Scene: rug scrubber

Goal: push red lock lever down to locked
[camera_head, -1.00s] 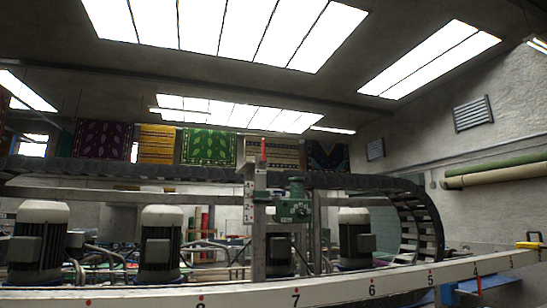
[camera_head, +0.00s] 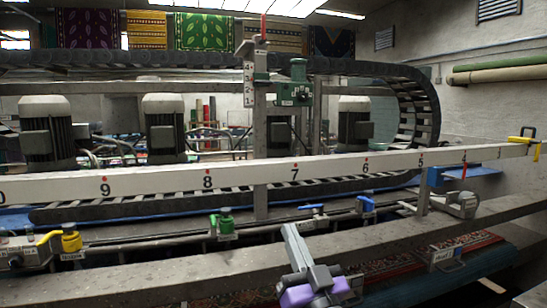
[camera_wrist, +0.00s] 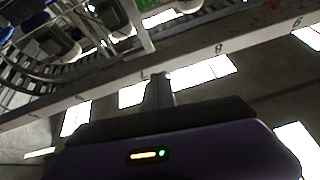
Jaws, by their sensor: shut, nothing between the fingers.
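In the head view, a small upright red piece (camera_head: 263,27) stands on top of the post with the green handwheel unit. Another thin red piece (camera_head: 464,171) hangs below the white numbered rail at the right, near a blue block. I cannot tell which of them is the lock lever. My gripper (camera_head: 291,231) is at the lower middle, its grey fingers shut and pointing up, with nothing held. It is apart from both red pieces. In the wrist view the shut fingers (camera_wrist: 160,85) show against the roof, below the rail in the picture; no red lever is clear there.
The white numbered rail (camera_head: 235,175) crosses the whole width above my gripper. A lower pipe carries a yellow valve (camera_head: 71,240), a green valve (camera_head: 226,222) and blue handles (camera_head: 366,205). A grey beam (camera_head: 180,270) runs across the front. Several motors stand behind.

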